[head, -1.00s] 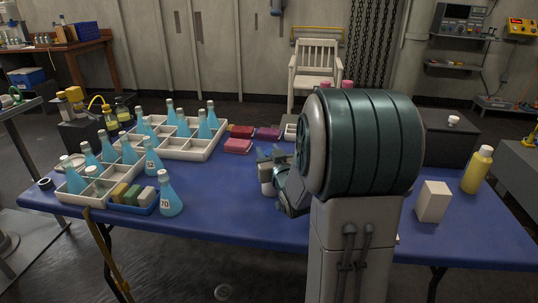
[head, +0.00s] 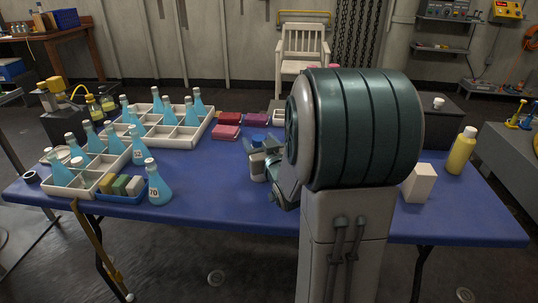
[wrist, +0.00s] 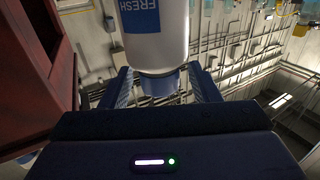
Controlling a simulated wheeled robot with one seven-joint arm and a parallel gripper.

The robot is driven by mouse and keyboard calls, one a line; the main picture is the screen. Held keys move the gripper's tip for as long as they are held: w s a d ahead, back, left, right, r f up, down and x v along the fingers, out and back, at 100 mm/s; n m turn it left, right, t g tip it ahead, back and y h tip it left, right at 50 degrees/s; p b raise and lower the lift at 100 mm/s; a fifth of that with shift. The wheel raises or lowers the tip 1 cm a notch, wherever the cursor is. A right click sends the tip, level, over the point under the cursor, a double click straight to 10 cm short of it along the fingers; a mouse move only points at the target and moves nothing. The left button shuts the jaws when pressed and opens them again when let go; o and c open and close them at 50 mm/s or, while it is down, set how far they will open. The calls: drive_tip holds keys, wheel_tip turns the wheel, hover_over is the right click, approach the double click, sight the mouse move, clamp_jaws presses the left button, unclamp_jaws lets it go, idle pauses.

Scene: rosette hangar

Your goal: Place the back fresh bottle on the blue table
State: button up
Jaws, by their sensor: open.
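A white bottle (head: 258,171) with a blue cap (head: 258,139) is at my gripper (head: 260,151), over the middle of the blue table (head: 225,212). In the wrist view the bottle (wrist: 155,30) shows a blue FRESH label and appears upside down. Its cap (wrist: 158,82) lies between the two fingers of my gripper (wrist: 165,78). The fingers are open, with a gap on each side of the cap. Whether the bottle's base rests on the table is hard to tell. My arm hides part of the table behind it.
White divided trays (head: 205,132) with several blue flasks stand on the left. A flask marked 70 (head: 159,190) is at the front left. Red and purple blocks (head: 229,119) lie behind. A white box (head: 419,184) and a yellow bottle (head: 461,152) stand right. The table's front middle is clear.

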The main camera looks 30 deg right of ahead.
drive_tip(key=s+a+b, duration=0.1)
drive_tip(key=s+b, duration=0.7)
drive_tip(key=s, duration=0.1)
idle(0.5)
